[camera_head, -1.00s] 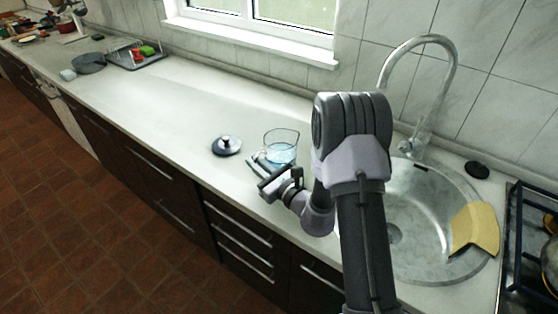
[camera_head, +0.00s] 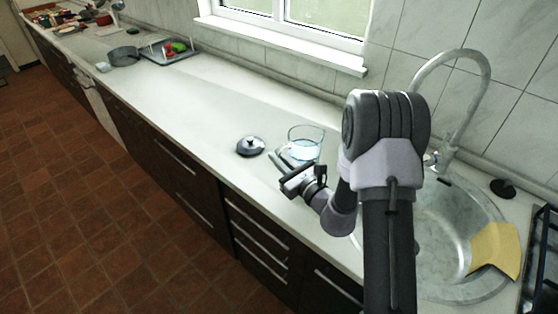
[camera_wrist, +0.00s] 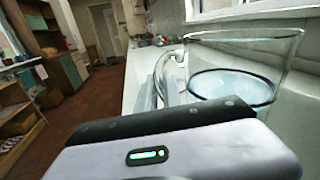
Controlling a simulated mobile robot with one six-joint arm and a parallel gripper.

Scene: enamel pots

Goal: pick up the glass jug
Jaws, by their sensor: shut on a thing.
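The glass jug (camera_head: 306,146) is clear with pale blue water in it. It is upright over the counter to the left of the sink; I cannot tell whether its base touches the counter. My gripper (camera_head: 288,160) is at the jug's near left side, shut on its handle. In the wrist view the jug (camera_wrist: 236,92) fills the right, with its rim and water line showing. Its curved handle (camera_wrist: 163,62) runs down to the gripper finger (camera_wrist: 160,92). The lower jug is hidden behind my gripper housing.
A dark lid with a knob (camera_head: 250,147) lies on the counter (camera_head: 190,105) just left of the jug. The sink (camera_head: 455,230) with its tap (camera_head: 478,75) and a yellow cloth (camera_head: 495,250) are on the right. A tray (camera_head: 170,52) and a grey pan (camera_head: 124,55) stand far left.

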